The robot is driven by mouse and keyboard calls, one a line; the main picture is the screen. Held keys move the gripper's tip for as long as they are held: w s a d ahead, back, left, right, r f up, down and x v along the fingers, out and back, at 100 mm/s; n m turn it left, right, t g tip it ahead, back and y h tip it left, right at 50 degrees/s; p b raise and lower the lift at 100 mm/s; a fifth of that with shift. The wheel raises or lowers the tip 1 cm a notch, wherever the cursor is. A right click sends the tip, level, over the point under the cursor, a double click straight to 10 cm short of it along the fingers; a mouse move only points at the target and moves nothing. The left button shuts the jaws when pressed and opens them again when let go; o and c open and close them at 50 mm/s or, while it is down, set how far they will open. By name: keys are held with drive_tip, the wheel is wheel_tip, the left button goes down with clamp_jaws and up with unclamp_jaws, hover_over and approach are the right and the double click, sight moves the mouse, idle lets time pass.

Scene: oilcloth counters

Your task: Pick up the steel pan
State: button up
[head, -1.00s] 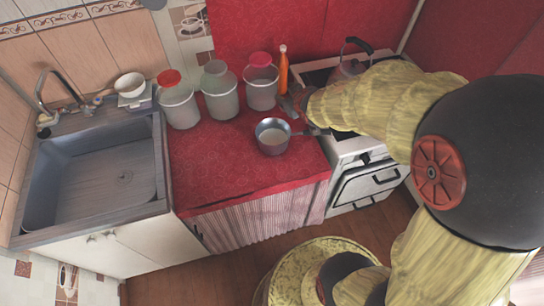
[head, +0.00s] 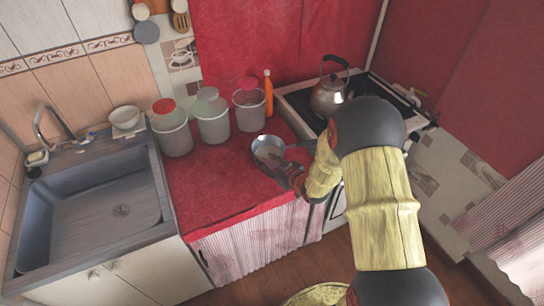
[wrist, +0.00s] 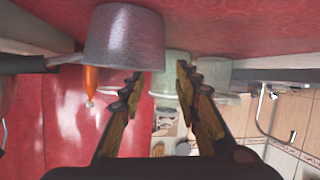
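The steel pan (head: 268,147) stands upright on the red counter, in front of the jars and near the stove. In the wrist view, which looks upside down, the pan (wrist: 123,38) is at the upper left, with its dark handle (wrist: 25,65) running off to the left. My gripper (head: 288,178) is low at the pan's front right side in the head view. In the wrist view my gripper (wrist: 158,82) is open, with nothing between its fingers. The left finger's tip overlaps the pan's edge in the picture; I cannot tell whether they touch.
Three lidded jars (head: 212,120) stand behind the pan, with an orange bottle (head: 268,92) beside them. A kettle (head: 328,95) sits on the stove at right. The sink (head: 95,205) is at left. The counter left of the pan (head: 210,180) is clear.

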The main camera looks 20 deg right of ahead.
sight(262, 159)
drive_tip(key=b+x, duration=0.1)
drive_tip(key=x, duration=0.3)
drive_tip(key=shift+w+a+f, duration=0.1)
drive_tip(key=shift+w, duration=0.05)
drive_tip(key=shift+c, duration=0.9)
drive_tip(key=c, duration=0.6)
clamp_jaws()
